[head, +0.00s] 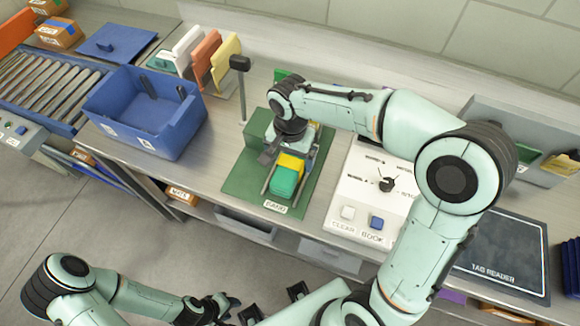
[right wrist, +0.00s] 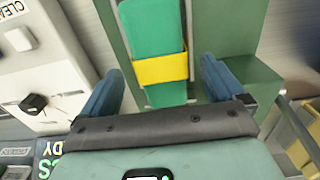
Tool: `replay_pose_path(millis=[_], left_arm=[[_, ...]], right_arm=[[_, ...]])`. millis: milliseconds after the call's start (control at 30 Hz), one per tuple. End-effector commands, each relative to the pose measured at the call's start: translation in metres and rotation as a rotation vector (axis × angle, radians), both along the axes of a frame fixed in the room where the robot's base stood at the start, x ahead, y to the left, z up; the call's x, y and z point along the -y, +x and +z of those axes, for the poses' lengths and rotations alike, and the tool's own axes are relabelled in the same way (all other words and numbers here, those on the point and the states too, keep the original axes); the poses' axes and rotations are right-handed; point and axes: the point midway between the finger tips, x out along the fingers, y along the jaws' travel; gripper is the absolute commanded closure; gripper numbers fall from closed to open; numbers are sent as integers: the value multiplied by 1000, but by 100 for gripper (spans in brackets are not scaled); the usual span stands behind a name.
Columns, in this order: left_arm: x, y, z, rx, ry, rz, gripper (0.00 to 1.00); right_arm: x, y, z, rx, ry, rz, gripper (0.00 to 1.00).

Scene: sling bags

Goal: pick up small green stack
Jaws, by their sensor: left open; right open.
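The small green stack (head: 284,182) has a yellow band and lies on a green mat (head: 237,187) with a label at its front edge. In the right wrist view the green stack (right wrist: 153,28) lies lengthwise ahead of the jaws, with its yellow band (right wrist: 160,70) across it. My right gripper (head: 285,160) is over the mat at the stack's far end, and that arm hides part of the area. Its open fingers (right wrist: 160,88) stand to either side of the stack's near end, apart from it. My left gripper (head: 236,307) is open and empty, low at the front.
A blue bin (head: 148,118) stands left of the mat, with upright coloured folders (head: 205,58) behind it. A white button panel (head: 348,195) and a dark tag reader pad (head: 500,250) lie to the right. A thin post (head: 241,85) rises behind the mat.

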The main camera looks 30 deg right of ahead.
Motion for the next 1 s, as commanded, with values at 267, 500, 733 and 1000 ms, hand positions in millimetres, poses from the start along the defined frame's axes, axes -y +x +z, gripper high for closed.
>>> replay_pose_path(millis=[267,500,733,1000], left_arm=[[0,-1,-1,0,0,0,57],[0,-1,-1,0,0,0,57],[0,-1,-1,0,0,0,57],[0,-1,-1,0,0,0,57]], right_arm=[[1,1,-40,-3,-1,0,4],[0,1,-44,-1,-1,0,4],[0,1,-44,-1,-1,0,63],[0,1,-43,0,0,0,72]])
